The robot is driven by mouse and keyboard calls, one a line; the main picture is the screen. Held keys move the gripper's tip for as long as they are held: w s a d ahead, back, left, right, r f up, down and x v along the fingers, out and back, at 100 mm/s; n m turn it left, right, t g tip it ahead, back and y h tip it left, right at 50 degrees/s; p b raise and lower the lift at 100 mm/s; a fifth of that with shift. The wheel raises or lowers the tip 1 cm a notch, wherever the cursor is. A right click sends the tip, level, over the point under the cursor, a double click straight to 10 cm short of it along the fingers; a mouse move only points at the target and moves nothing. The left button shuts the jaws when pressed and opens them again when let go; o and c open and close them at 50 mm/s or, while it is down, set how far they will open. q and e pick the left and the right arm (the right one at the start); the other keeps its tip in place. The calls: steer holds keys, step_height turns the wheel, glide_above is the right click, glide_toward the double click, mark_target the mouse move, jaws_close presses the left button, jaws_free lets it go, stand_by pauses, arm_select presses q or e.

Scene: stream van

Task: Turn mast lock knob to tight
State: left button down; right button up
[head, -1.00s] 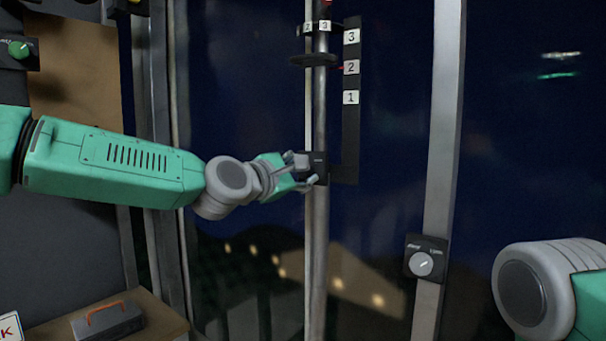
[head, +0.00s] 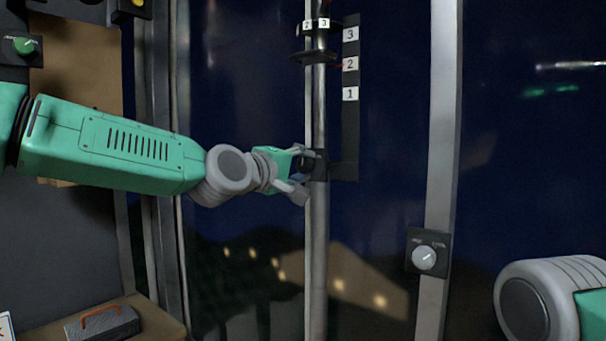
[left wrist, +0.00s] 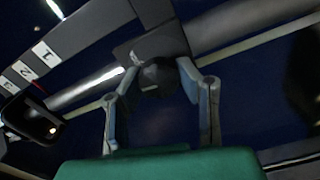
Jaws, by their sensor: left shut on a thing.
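The mast (head: 319,240) is a grey upright pole in the middle of the head view. A dark lock housing (head: 320,165) is fixed on it. The round black mast lock knob (left wrist: 158,76) shows in the left wrist view, in front of its housing (left wrist: 158,45). My left gripper (head: 304,172) is at the housing's left side, its fingers shut on the knob from two sides. The fingers hide most of the knob in the head view, and I cannot read any marking on it. My right gripper is outside the view; only part of my right arm shows.
A dark scale plate with labels 1, 2 and 3 (head: 350,94) stands right of the mast. A dial panel (head: 428,252) is on the grey post further right. A toolbox (head: 103,324) sits at lower left. A green knob (head: 25,46) is at upper left.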

arm_select(q)
steer(key=m, duration=0.2)
steer(key=f+m, duration=0.1)
steer(key=shift+s+d+m+b, duration=0.15)
steer(key=shift+d+m+b, duration=0.05)
steer(key=shift+m+b, duration=0.2)
steer(key=c, duration=2.3)
jaws_free()
steer(key=shift+f+m+b, duration=0.15)
steer(key=shift+m+b, duration=0.15)
steer(key=shift+m, duration=1.5)
jaws_close()
steer(key=o, duration=0.8)
jaws_free()
steer(key=o, duration=0.4)
steer(key=shift+c, duration=0.2)
steer(key=shift+r, duration=0.25)
steer(key=shift+a, duration=0.1)
